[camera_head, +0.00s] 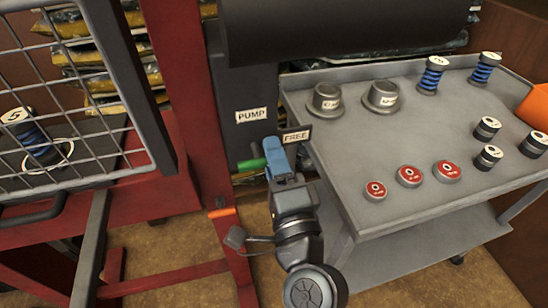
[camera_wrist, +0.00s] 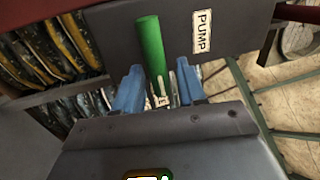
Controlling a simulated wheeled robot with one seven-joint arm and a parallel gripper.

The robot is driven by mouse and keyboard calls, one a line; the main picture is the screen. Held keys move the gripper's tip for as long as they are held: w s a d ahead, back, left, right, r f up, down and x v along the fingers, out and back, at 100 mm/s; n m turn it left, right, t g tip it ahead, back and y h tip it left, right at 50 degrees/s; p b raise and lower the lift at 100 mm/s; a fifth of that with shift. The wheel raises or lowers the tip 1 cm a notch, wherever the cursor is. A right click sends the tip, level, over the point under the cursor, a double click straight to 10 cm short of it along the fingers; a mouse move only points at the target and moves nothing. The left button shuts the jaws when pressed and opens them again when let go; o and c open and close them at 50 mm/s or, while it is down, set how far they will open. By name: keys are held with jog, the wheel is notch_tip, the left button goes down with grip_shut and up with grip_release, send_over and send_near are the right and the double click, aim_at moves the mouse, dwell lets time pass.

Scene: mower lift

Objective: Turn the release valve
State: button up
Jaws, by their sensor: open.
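The release valve appears as a green handle (camera_head: 252,164) beside the dark pump box (camera_head: 255,92) labelled PUMP. A FREE label (camera_head: 296,135) sits just right of it. My gripper (camera_head: 273,150) is at the handle, its blue fingers just to the handle's right in the head view. In the wrist view the green handle (camera_wrist: 151,48) rises between the two blue fingers of my gripper (camera_wrist: 160,88), nearer the left one. The fingers stand apart with a gap on each side. The handle's base is partly hidden by the fingers and gripper body.
A grey cart (camera_head: 330,165) on the right holds red discs (camera_head: 409,176), dark weights (camera_head: 381,95) and blue springs (camera_head: 432,75). A red frame post (camera_head: 190,120) stands left of the pump. A wire cage (camera_head: 75,105) and a spring (camera_head: 36,140) are at far left.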

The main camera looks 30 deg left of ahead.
jog(key=b+v, duration=0.2)
jog(key=v, duration=0.5)
jog(key=shift+s+d+b, duration=0.25)
jog(key=shift+b, duration=0.05)
jog(key=shift+f, duration=0.15)
